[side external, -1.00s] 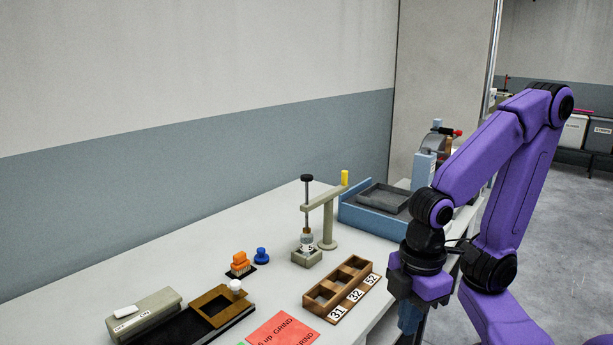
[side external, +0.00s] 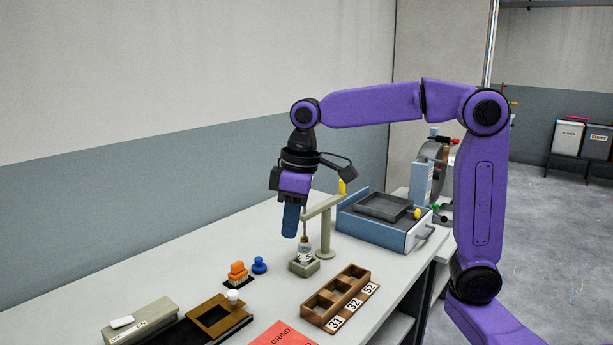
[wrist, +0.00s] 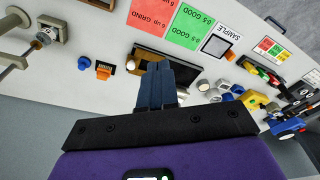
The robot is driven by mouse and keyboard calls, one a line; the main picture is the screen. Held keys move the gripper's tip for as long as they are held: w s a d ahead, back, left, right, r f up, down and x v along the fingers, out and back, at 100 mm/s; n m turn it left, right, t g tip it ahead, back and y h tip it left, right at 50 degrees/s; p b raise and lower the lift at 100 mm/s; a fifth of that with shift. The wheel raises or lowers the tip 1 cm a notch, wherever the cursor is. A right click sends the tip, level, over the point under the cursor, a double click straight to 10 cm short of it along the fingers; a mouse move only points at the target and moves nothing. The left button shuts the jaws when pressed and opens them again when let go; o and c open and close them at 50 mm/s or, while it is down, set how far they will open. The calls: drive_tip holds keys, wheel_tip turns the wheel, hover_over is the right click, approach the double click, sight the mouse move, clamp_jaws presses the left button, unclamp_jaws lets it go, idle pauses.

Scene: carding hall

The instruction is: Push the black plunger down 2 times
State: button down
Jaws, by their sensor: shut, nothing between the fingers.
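The plunger stand (side external: 326,236) is a beige post with an arm reaching left over a small base. Under the arm, a small labelled bottle (side external: 305,252) sits in the base. The thin rod (side external: 304,222) shows beside my fingers, but the black plunger knob is hidden behind my gripper in the side view. My gripper (side external: 289,234) points down with its blue fingers shut and empty, just left of the rod; I cannot tell whether it touches the plunger. In the wrist view the shut fingers (wrist: 157,68) point away from the bottle (wrist: 45,38), which is at upper left.
A wooden rack (side external: 340,300) with numbered labels stands in front of the stand. A blue box with a grey tray (side external: 385,207) is behind it to the right. Orange (side external: 237,270) and blue (side external: 259,265) knobs and a brown frame (side external: 218,316) lie to the left.

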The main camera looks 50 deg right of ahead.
drive_tip(key=w+d+r+m, duration=0.2)
drive_tip(key=w+d+r, duration=0.2)
drive_tip(key=d, duration=0.4)
drive_tip(key=w+d+r+m+t+h, duration=0.1)
drive_tip(key=w+d+r+m, duration=0.1)
drive_tip(key=w+d, duration=0.4)
drive_tip(key=w+d+r+m+t, duration=0.1)
drive_tip(key=w+d+r, duration=0.4)
drive_tip(key=d, duration=0.7)
drive_tip(key=shift+d+r+m, duration=0.25)
drive_tip(key=shift+r+m, duration=0.05)
drive_tip(key=shift+m, duration=0.6)
drive_tip(key=shift+f, duration=0.1)
drive_tip(key=x, duration=1.2)
drive_tip(key=shift+s+d+f, duration=0.2)
drive_tip(key=shift+s+f, duration=0.05)
drive_tip(key=shift+f, duration=0.7)
